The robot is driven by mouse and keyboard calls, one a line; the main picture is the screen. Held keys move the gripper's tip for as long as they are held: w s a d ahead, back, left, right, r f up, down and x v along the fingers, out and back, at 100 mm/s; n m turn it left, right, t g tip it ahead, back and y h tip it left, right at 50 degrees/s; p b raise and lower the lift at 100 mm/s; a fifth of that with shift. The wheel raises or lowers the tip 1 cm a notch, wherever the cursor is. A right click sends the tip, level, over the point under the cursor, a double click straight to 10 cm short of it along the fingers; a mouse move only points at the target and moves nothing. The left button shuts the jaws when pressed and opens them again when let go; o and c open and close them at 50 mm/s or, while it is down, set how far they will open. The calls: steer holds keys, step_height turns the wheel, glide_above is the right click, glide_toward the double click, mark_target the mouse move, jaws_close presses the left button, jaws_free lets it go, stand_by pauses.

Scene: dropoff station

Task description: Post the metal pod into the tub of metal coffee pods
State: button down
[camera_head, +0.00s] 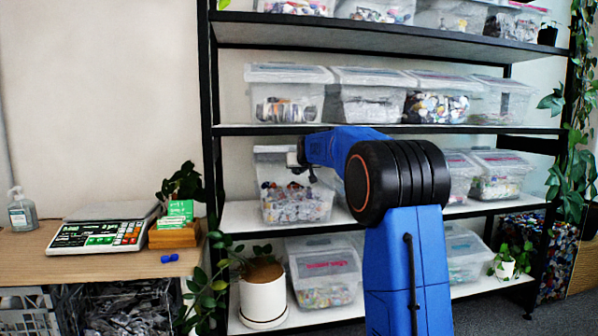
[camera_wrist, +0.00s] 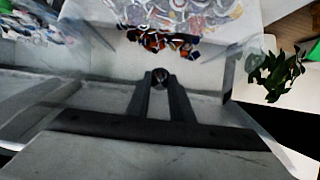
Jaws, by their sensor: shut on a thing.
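The metal pod (camera_wrist: 160,74) is a small dark round piece held between the fingertips of my gripper (camera_wrist: 160,82). It is too small to make out in the head view. My gripper (camera_head: 302,166) is at the upper front of a clear tub (camera_head: 270,170) on the middle shelf. This tub holds many silvery pieces (camera_head: 297,205), with some dark and reddish ones near the top. In the wrist view similar pieces (camera_wrist: 185,17) lie beyond the fingertips. My gripper partly hides the tub's upper right, and I cannot tell whether the pod is inside its rim.
Other clear tubs (camera_head: 290,75) fill the black-framed shelves (camera_head: 390,129) above, below and to the right. A potted plant (camera_head: 262,292) stands below the tub.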

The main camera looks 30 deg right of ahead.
steer(key=c, duration=1.5)
jaws_free()
steer(key=v, duration=1.7)
steer(key=shift+s, duration=0.25)
